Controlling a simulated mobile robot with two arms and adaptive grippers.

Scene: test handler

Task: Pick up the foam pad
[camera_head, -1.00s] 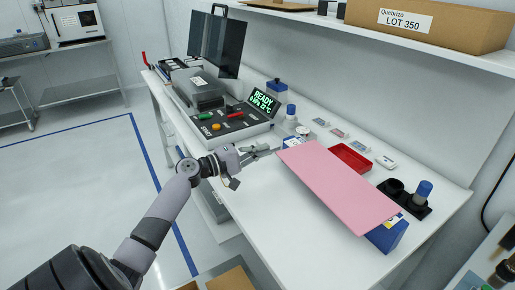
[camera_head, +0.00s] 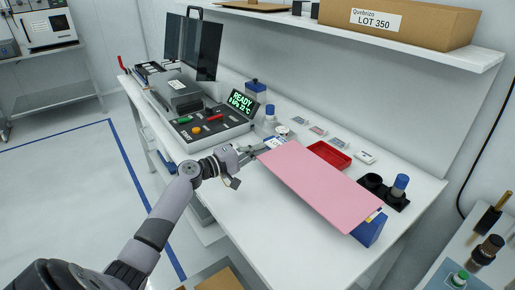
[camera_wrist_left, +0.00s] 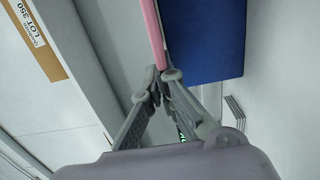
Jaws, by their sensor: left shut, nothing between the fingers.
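The pink foam pad (camera_head: 320,185) is a thin flat sheet lying tilted on top of blue supports above the white workbench. A blue block (camera_head: 370,230) shows under its near right end. In the left wrist view, the pad (camera_wrist_left: 153,30) appears edge-on beside a blue surface (camera_wrist_left: 205,40). My left gripper (camera_head: 262,148) is at the pad's far left end, with its fingertips close to the edge. In the wrist view its fingertips (camera_wrist_left: 161,77) are together just below the pad's end, with nothing held between them. Whether they touch the pad is unclear. My right gripper is out of view.
A test machine (camera_head: 210,120) with a lit "READY" screen stands left of the pad. A red tray (camera_head: 329,156), small cards and a black holder (camera_head: 384,190) with a blue-capped bottle lie behind it. A shelf with a cardboard box (camera_head: 400,22) hangs above.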

